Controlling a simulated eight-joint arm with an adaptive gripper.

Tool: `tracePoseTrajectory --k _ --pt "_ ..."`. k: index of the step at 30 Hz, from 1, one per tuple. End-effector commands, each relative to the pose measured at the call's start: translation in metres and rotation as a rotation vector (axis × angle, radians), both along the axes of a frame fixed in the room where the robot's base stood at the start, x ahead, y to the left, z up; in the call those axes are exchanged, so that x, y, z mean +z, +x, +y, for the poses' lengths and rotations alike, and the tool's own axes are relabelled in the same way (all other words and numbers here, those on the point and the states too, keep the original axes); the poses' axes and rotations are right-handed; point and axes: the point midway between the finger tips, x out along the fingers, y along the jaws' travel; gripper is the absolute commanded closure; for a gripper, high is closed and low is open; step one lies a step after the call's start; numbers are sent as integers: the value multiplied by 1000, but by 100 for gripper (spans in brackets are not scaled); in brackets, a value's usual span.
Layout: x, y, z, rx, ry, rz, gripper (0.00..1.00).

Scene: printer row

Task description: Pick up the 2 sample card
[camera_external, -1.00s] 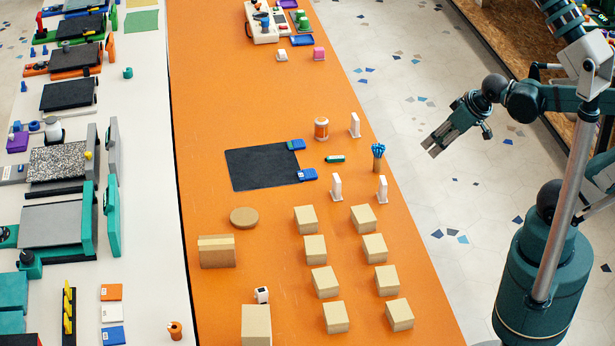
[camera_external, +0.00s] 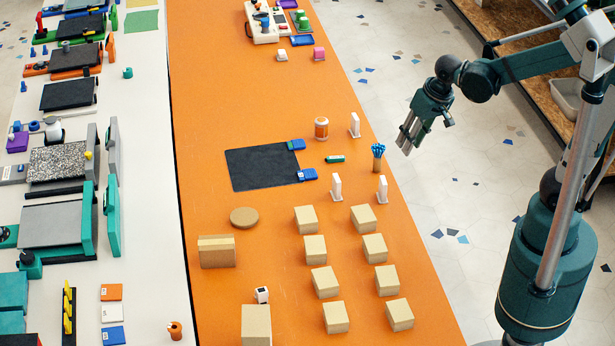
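I cannot read a "2" on any card from here. Three small white upright pieces stand on the orange table: one at the back (camera_external: 355,125), one at the front left (camera_external: 336,187) and one at the front right (camera_external: 382,189). Flat orange (camera_external: 111,292), white (camera_external: 111,312) and blue (camera_external: 113,335) cards lie on the white table at the lower left. Which of these is the sample card I cannot tell. My gripper (camera_external: 405,144) hangs in the air to the right of the back white piece, fingers pointing down and left. It touches nothing visible. Its finger gap is too small to judge.
The orange table (camera_external: 230,110) holds a black mat (camera_external: 262,169) with blue pieces at its right edge, an orange-and-white jar (camera_external: 321,129), a cup of blue-topped items (camera_external: 378,157) and several beige blocks (camera_external: 364,218). Printers line the white table. The orange table's far middle is clear.

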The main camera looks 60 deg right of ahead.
Motion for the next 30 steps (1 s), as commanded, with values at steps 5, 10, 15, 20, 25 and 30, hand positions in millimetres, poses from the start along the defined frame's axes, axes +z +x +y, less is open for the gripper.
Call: tracePoseTrajectory --k 5,10,15,20,25,30 --pt "-5 14 4 -56 18 45 73" --pt "-14 25 9 -113 32 89 73" --pt "-24 35 13 -170 44 132 73" --pt "-35 44 18 -225 52 172 73" --pt "-48 52 22 -283 57 216 73" --pt "-62 59 26 -342 59 257 73"
